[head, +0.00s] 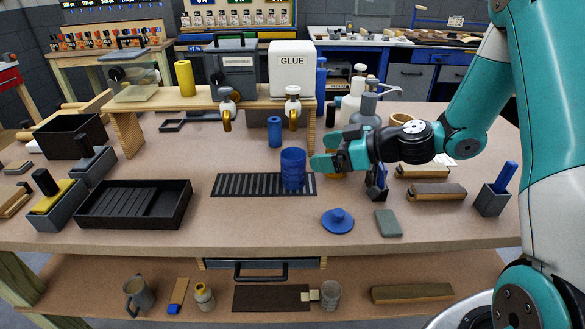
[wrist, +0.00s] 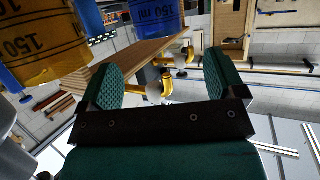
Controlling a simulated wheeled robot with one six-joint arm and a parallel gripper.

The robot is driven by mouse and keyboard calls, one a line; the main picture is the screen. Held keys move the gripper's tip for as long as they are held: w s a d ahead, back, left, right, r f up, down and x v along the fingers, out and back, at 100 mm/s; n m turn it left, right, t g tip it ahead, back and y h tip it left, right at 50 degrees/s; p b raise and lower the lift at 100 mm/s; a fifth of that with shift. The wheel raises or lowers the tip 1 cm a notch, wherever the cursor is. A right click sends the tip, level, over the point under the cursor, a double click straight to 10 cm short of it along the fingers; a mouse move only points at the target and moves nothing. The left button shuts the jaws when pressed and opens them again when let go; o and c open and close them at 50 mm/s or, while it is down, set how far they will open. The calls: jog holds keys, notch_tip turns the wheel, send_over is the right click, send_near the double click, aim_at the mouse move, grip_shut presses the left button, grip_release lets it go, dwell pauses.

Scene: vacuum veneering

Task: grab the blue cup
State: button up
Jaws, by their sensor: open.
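The blue cup (head: 292,168) stands upright on the right part of a dark slatted mat (head: 232,184) in the head view. A blue cup marked 150 ml (wrist: 157,16) shows at the top of the wrist view, cut off by the edge. My gripper (head: 325,152) is just right of the cup in the head view, fingers toward it. In the wrist view my gripper (wrist: 162,76) is open, with nothing between its green pads. A yellow cup marked 150 (wrist: 40,48) is at upper left there; in the head view it is mostly hidden behind my gripper.
A wooden shelf (head: 262,103) with taps and a glue container (head: 291,68) stands behind. A small blue bottle (head: 274,131) is behind the cup. A blue lid-like disc (head: 338,221) and grey block (head: 388,223) lie in front. A black tray (head: 178,212) is left.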

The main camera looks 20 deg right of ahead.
aim_at(283, 155)
jog(key=p+x, duration=0.2)
jog(key=x, duration=0.6)
jog(key=shift+w+a+f+p, duration=0.1)
jog(key=shift+w+f+p, duration=0.1)
jog(key=shift+p, duration=0.15)
jog(key=c, duration=1)
jog(key=shift+c, duration=0.2)
jog(key=shift+r, duration=0.2)
